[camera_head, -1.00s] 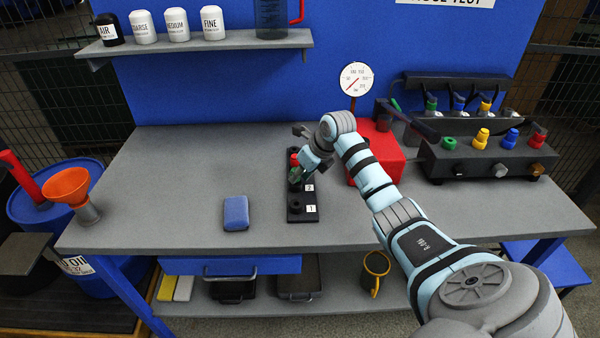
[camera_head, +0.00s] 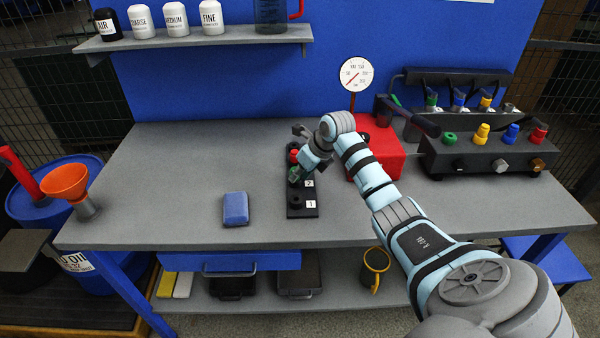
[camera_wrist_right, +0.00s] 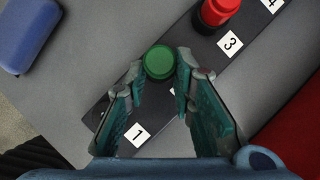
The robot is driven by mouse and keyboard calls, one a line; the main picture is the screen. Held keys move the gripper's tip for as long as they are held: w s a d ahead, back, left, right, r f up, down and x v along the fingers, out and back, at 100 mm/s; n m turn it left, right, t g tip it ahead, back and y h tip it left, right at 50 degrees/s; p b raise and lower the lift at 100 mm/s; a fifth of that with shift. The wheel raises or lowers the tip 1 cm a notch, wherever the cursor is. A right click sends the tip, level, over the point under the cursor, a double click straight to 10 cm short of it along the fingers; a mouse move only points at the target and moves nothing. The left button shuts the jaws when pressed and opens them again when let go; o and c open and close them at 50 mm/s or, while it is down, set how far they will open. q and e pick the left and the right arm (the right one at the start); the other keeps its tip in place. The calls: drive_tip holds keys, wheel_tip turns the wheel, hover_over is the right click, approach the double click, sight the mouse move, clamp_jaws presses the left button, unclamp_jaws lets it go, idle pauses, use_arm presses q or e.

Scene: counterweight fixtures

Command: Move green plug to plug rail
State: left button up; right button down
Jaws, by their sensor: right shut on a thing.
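The green plug (camera_wrist_right: 159,62) sits between the fingertips of my right gripper (camera_wrist_right: 160,72) in the wrist view. In the head view the green plug (camera_head: 294,174) shows partly behind the right gripper (camera_head: 301,163). The fingers are shut on it. It is over the black plug rail (camera_head: 302,211), near the label 2 position; I cannot tell whether it is seated or just above. A red plug (camera_wrist_right: 219,10) stands on the rail (camera_wrist_right: 97,114) by label 3. Label 1 is clear; label 2 is partly hidden in the wrist view. My left gripper is not in view.
A blue block (camera_head: 235,209) lies left of the rail. A red box with a gauge (camera_head: 356,74) stands right of it. A black unit (camera_head: 487,157) with several coloured plugs is at the right.

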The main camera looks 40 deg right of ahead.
drive_tip(key=shift+s+f, duration=0.1)
drive_tip(key=shift+f, duration=0.05)
drive_tip(key=c, duration=1.6)
unclamp_jaws()
drive_tip(key=o, duration=0.3)
drive_tip(key=p+v, duration=0.9)
drive_tip(key=v, duration=0.1)
drive_tip(key=shift+p, duration=0.35)
